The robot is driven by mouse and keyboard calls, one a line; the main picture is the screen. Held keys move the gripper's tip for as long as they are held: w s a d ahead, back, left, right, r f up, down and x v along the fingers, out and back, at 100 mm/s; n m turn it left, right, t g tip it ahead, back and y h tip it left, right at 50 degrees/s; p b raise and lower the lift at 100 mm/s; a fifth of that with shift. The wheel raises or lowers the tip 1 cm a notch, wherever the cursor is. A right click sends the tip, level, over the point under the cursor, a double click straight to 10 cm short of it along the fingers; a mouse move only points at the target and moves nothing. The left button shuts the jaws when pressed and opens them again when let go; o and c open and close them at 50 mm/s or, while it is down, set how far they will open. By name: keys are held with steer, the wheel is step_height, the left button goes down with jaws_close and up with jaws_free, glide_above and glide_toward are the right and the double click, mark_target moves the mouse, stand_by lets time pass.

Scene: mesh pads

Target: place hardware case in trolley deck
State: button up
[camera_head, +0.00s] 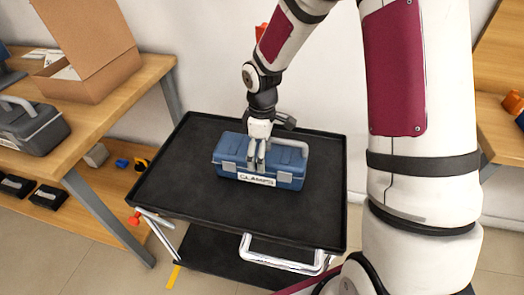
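The hardware case is a blue box (290,168) with grey latches and a white front label that seems to read "CLAMPS". It looks upright and level on, or just over, the black trolley deck (185,165), near its middle. Any gap beneath it cannot be made out. My gripper (257,163) comes down from above at the case's top and front edge, with its two fingers close together. Part of a pale handle shows to the right of the fingers. The fingers hide the middle of the handle, so a grip on it cannot be confirmed.
The deck has a raised rim, with free room around the case. A wooden workbench (105,118) at left carries an open cardboard box (95,70) and a grey case (35,130). My arm fills the right side. Another wooden shelf unit (500,130) stands at far right.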

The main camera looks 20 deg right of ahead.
step_height(320, 180, up, 12)
steer(key=p, duration=0.3)
steer(key=s+d+r+m+h, duration=0.15)
steer(key=s+r+m, duration=0.35)
steer(key=s+r, duration=0.8)
steer(key=s+a+r+m+t+y, duration=0.1)
steer(key=s+m, duration=0.5)
steer(key=s, duration=1.4)
steer(key=shift+r, duration=0.15)
steer(key=shift+y, duration=0.25)
